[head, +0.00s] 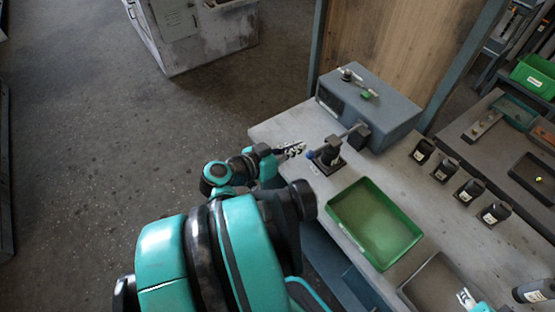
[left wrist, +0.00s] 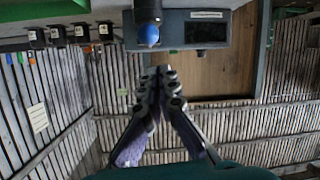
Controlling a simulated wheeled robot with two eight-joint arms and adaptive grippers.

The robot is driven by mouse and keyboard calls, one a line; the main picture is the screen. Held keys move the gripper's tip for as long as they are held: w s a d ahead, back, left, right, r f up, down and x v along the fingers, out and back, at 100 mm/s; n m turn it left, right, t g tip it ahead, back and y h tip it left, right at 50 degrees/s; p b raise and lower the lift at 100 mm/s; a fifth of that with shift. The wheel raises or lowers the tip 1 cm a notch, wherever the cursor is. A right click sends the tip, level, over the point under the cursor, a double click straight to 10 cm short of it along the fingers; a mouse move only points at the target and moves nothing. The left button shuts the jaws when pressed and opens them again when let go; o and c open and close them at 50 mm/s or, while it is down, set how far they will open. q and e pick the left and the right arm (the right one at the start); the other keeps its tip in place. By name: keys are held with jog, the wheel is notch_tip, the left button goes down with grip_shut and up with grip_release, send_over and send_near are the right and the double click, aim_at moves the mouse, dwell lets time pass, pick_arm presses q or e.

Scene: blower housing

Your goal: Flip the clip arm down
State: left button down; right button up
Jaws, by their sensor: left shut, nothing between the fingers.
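A black clip fixture (head: 329,153) stands on the workbench in front of the grey blower housing (head: 369,108). A small arm with a blue ball tip (head: 310,155) points from it toward my left gripper. The blue ball also shows close up in the left wrist view (left wrist: 148,35). My left gripper (head: 301,150) is shut and empty, just left of the blue ball, and I see no clear contact. Its closed fingertips (left wrist: 160,72) sit below the ball in the left wrist view. My right gripper (head: 466,297) shows only partly at the bottom right; its opening is unclear.
Several small black containers (head: 470,190) line the bench's right side. A wooden panel (head: 400,45) stands behind the housing. Open floor lies left of the bench.

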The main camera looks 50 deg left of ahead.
pick_arm(q)
jog(key=s, duration=0.6)
jog(key=shift+s+f+b, duration=0.2)
jog(key=shift+f+b, duration=0.1)
jog(key=shift+f, duration=0.1)
pick_arm(e)
jog(key=shift+f, duration=0.3)
